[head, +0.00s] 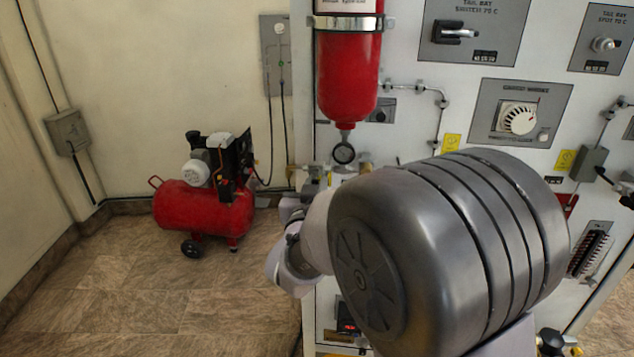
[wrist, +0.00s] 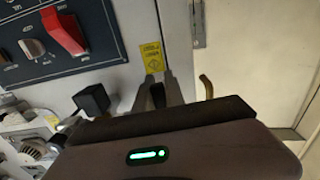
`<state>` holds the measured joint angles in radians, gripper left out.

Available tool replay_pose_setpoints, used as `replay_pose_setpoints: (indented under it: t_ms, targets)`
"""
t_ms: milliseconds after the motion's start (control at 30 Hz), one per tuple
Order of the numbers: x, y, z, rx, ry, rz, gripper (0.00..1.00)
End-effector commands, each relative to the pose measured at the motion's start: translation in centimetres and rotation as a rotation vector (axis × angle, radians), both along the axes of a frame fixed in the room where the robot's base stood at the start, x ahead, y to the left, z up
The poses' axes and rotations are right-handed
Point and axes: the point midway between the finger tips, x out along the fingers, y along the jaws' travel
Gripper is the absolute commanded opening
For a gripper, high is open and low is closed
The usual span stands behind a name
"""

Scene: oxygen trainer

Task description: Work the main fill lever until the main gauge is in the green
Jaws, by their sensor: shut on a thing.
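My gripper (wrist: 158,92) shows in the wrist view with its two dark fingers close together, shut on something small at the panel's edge. This is likely the main fill lever, but the gripper body hides the held part. A bent brass-coloured rod (wrist: 207,86) stands just right of the fingers; I cannot tell whether it belongs to the lever. In the head view my arm covers much of the panel, and the fingers are hard to make out near its left edge.
A red cylinder (head: 347,75) hangs on the white panel above my wrist. A red compressor (head: 205,205) stands on the tiled floor at left, with free floor in front. A black block (wrist: 92,99) and a yellow label (wrist: 152,57) are close to my fingers.

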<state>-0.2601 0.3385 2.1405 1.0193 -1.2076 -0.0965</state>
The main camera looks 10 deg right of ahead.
Motion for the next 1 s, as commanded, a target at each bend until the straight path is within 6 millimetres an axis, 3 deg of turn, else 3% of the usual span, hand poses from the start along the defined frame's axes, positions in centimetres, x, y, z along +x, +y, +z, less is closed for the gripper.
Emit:
replay_pose_setpoints:
  t_ms: [700,1000]
  targets:
    - [-0.5,-1.7,0.5,-0.447,0.145,0.0,0.0]
    - [-0.6,-2.0,0.7,-0.55,0.179,-0.001,0.0]
